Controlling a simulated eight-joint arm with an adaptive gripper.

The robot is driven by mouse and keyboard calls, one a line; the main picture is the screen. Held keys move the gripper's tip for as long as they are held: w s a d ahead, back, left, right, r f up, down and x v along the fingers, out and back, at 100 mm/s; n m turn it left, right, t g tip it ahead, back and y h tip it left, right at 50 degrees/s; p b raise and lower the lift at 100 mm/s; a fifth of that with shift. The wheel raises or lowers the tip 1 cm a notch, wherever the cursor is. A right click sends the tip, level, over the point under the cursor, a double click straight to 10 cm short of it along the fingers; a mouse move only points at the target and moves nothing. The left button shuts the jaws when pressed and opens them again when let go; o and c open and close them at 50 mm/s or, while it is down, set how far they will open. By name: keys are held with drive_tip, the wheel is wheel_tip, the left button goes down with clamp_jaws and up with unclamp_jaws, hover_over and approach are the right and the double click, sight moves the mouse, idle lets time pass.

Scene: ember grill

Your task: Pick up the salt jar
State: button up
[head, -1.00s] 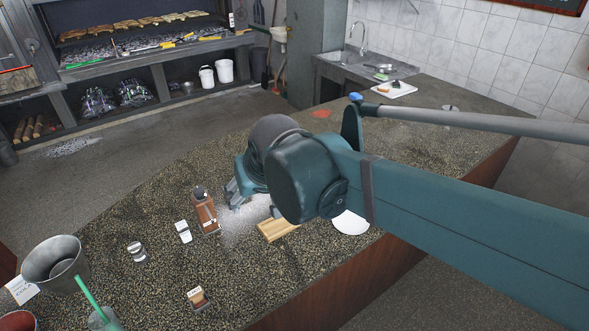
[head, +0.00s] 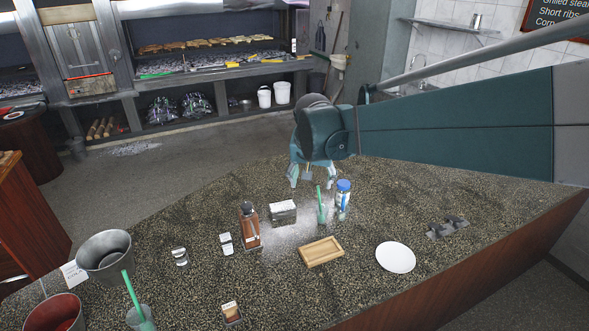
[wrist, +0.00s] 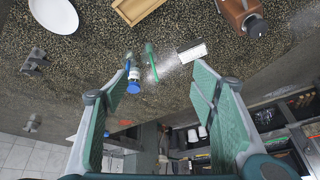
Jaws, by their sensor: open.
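A jar with a blue lid and a white and blue body (head: 343,198), which looks like the salt jar, stands upright on the speckled counter (head: 300,290). In the wrist view this jar (wrist: 134,80) shows close to the left fingertip in the picture; I cannot tell the gap in depth. My gripper (head: 312,182) is open and empty, beyond the jar and to its left in the head view. In the wrist view my gripper (wrist: 160,82) has its two green-padded fingers spread wide. White grains lie on the counter by the jar.
A cup with a green handle (head: 321,212) stands just left of the jar. A pale block (head: 283,212), a brown grinder (head: 250,228), a wooden tray (head: 321,243), a white plate (head: 395,257) and a grey metal piece (head: 447,228) are nearby. The front right counter is clear.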

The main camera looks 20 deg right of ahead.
sight(342, 183)
drive_tip(key=w+d+f+m+g, duration=0.1)
drive_tip(key=w+d+f+m, duration=0.2)
drive_tip(key=w+d+f, duration=0.4)
drive_tip(key=w+d+f+m+g+h, duration=0.1)
drive_tip(key=w+d+f+m, duration=0.2)
drive_tip(key=w+d+f, duration=0.3)
drive_tip(key=w+d+f+m+g, duration=0.2)
drive_tip(key=w+d+f, duration=0.5)
drive_tip(key=d, duration=0.5)
drive_tip(key=shift+w+d+f+m+h+b, duration=0.15)
drive_tip(key=shift+f+m+h+b, duration=0.1)
drive_tip(key=shift+f, duration=0.45)
drive_tip(key=shift+w+d+f+m+h+b, duration=0.15)
drive_tip(key=shift+f+m, duration=0.1)
drive_tip(key=shift+f, duration=0.4)
drive_tip(key=shift+w+d+f, duration=0.15)
drive_tip(key=shift+d+f, duration=0.3)
drive_tip(key=shift+f, duration=0.05)
drive_tip(key=shift+x, duration=1.3)
drive_tip(key=shift+f, duration=0.15)
drive_tip(key=shift+p+x, duration=0.3)
drive_tip(key=shift+x, duration=2.15)
